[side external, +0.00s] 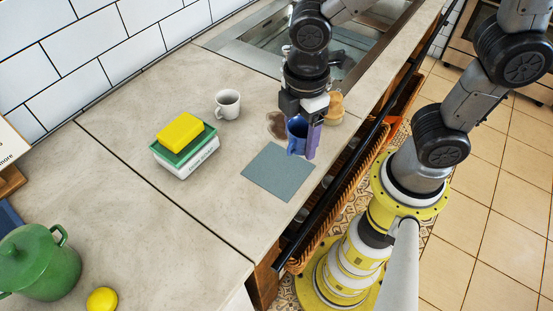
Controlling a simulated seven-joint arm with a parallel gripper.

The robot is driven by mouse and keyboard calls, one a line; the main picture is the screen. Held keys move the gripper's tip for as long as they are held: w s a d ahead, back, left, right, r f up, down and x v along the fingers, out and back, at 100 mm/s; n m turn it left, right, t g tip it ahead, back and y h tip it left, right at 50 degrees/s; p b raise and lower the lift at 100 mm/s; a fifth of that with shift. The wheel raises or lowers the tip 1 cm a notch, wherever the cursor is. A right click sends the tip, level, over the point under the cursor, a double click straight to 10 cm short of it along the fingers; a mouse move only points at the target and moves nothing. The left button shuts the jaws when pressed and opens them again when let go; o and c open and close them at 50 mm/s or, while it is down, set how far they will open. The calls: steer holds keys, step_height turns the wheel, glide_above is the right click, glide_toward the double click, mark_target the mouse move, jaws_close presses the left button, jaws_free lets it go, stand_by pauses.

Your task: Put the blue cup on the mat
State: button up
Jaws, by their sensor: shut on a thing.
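The blue cup (297,137) is upright between the fingers of my gripper (303,138), which points down and is shut on it. The cup shows over the back right part of the flat grey-blue mat (273,174), which lies on the counter near its front edge. I cannot tell whether the cup touches the mat or hangs a little above it. The gripper fingers hide part of the cup.
A white mug (227,104) stands left of my gripper. A brown round item (277,124) and a wooden item (335,108) are close by. A green pot (40,262) and yellow fruit (102,299) are front left.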

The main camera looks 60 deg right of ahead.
glide_above(276, 171)
steer(key=f, duration=0.5)
steer(key=shift+s+d, duration=0.1)
steer(key=shift+s, duration=0.15)
steer(key=shift+w+f, duration=0.15)
steer(key=shift+f, duration=0.8)
steer(key=shift+w+f, duration=0.1)
steer(key=shift+f, duration=0.8)
steer(key=shift+f, duration=0.2)
steer(key=o, duration=1.4)
steer(key=shift+o, duration=0.2)
steer(key=shift+r, duration=0.1)
